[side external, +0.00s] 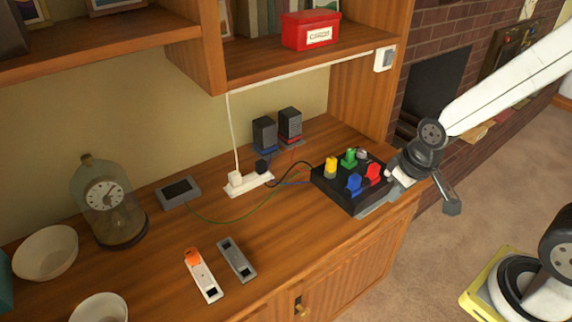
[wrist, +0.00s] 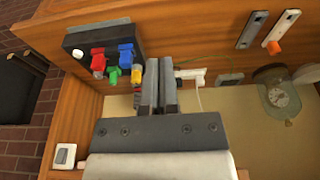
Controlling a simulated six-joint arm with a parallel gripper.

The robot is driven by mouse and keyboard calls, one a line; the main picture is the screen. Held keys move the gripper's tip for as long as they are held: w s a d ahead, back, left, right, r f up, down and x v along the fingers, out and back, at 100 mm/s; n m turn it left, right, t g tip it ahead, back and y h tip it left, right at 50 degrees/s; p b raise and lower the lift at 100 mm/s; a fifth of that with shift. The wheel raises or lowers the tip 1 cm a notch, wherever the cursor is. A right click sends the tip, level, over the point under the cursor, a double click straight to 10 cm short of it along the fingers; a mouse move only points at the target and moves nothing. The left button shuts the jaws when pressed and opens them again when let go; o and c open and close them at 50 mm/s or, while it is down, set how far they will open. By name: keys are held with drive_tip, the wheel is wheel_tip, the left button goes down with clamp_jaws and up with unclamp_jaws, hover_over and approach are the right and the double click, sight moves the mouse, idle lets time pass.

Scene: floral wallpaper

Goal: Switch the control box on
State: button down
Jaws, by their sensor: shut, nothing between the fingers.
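The control box (side external: 334,195) is black and sits near the right front edge of the wooden cabinet top. Its top carries a yellow (side external: 331,167), a green (side external: 349,157), a blue (side external: 354,184) and a red (side external: 374,172) control, plus a small grey part (side external: 362,154). In the wrist view the box (wrist: 82,38) lies left of the fingers. In the wrist view my gripper (wrist: 158,66) is shut and empty. I cannot tell whether it touches the box.
A white power strip (side external: 250,184) with cables lies left of the box, with two dark speakers (side external: 277,132) behind it. A wall switch (side external: 384,59) is on the shelf upright. Further left are a domed clock (side external: 106,196), bowls and small devices.

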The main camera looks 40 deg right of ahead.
idle(0.4)
drive_tip(key=w+d+f+n+t+h, duration=0.1)
drive_tip(key=w+d+f+t, duration=0.1)
drive_tip(key=w+d, duration=0.3)
drive_tip(key=w+d+f+n+t+h, duration=0.1)
drive_tip(key=w+d, duration=0.5)
drive_tip(key=d, duration=0.7)
drive_tip(key=w+d+f+n+t, duration=0.3)
drive_tip(key=w+d+f, duration=0.2)
drive_tip(key=d, duration=0.4)
drive_tip(key=shift+w+h, duration=0.4)
drive_tip(key=shift+w, duration=0.2)
drive_tip(key=shift+f, duration=0.1)
drive_tip(key=shift+f, duration=0.1)
drive_tip(key=shift+f, duration=4.3)
